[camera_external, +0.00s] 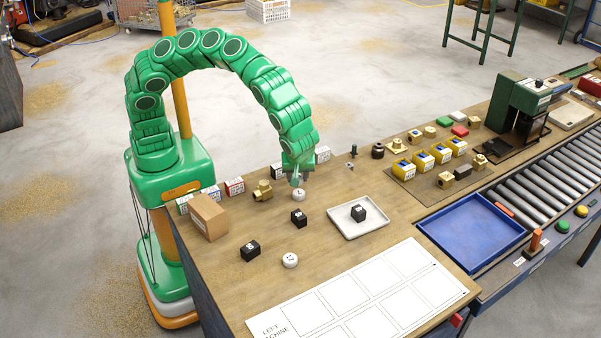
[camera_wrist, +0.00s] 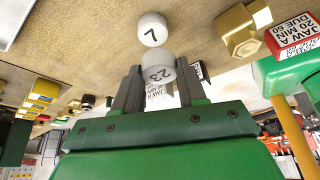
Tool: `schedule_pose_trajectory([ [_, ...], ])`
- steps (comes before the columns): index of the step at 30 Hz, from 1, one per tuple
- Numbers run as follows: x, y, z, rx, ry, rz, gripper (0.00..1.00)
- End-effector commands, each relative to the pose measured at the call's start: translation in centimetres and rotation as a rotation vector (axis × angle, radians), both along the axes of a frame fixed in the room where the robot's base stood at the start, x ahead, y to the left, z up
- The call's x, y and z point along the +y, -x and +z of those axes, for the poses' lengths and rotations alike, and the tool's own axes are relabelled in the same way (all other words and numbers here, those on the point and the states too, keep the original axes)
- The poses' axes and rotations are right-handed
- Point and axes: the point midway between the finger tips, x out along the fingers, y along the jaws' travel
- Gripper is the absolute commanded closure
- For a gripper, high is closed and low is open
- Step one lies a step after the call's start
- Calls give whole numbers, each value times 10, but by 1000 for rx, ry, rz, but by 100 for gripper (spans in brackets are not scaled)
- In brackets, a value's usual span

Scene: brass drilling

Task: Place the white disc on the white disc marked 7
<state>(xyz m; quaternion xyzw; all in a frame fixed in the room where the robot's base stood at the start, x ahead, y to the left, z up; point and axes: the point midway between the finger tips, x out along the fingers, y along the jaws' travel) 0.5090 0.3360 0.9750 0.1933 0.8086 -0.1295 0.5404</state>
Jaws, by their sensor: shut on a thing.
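My gripper (camera_wrist: 158,88) is shut on a white disc marked 23 (camera_wrist: 158,68), held between the two grey fingers. The white disc marked 7 (camera_wrist: 152,29) is just beyond it on the table in the wrist view. The two discs lie very close in that view; I cannot tell whether they touch. In the external view my gripper (camera_external: 297,181) points down over a white disc (camera_external: 299,195) on the table, whose mark is too small to read. The held disc is not clear there.
Another white disc (camera_external: 290,260) and black blocks (camera_external: 299,218) (camera_external: 250,251) stand nearby. A pale tray (camera_external: 339,224) holds a black block. A brass fitting (camera_external: 262,191), cardboard box (camera_external: 208,217) and small labelled boxes (camera_external: 235,186) stand left. A printed sheet (camera_external: 310,309) lies in front.

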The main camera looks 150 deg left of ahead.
Motion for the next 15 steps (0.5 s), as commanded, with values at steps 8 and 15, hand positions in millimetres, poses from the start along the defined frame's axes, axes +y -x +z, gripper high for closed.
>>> schedule_pose_trajectory([
  [8,4,-4,-9,3,-2,1,93],
  [15,2,-3,-36,2,0,-1,93],
])
